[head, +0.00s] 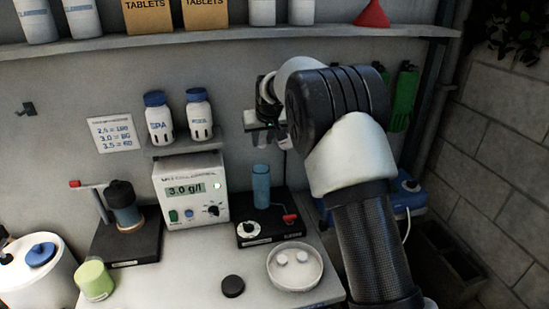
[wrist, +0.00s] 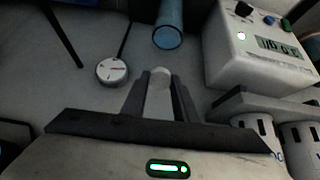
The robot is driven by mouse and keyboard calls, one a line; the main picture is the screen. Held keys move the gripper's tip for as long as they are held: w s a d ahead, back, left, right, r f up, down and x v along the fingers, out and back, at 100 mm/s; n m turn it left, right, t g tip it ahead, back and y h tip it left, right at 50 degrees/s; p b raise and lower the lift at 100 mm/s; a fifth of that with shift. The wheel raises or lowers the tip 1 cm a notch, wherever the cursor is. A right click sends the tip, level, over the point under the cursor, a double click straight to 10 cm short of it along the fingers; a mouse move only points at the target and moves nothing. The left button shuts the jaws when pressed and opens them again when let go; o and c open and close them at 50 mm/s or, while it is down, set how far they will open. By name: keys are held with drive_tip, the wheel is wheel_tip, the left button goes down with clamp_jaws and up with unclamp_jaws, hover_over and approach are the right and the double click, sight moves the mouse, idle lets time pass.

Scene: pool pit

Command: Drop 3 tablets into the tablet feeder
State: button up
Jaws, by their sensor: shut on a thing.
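My gripper (head: 262,127) is up near the back wall, above the blue upright tube. In the wrist view its two fingers (wrist: 161,82) are shut on a small white tablet (wrist: 162,72) at their tips. The blue tube (head: 261,186), which looks like the tablet feeder, stands on a black base with a dial (head: 247,230) and a red valve handle (head: 291,218). In the wrist view the tube (wrist: 168,36) shows its round end just beyond the fingertips, apart from them. Two white tablets (head: 281,259) lie in a round white dish (head: 318,275). The tube's inside is not clear.
A control box (head: 190,165) reading 3.0 g/l stands left of the tube, under a small shelf with the SPA (head: 160,122) and POOL (head: 200,119) bottles. A black disc (head: 232,286) and a green cup (head: 94,280) are in front.

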drive_tip(key=shift+w+a+r, duration=0.2)
drive_tip(key=shift+w+a, duration=0.05)
drive_tip(key=shift+f+b, duration=1.8)
drive_tip(key=shift+f, duration=1.15)
drive_tip(key=o, duration=1.1)
drive_tip(key=shift+r, duration=0.1)
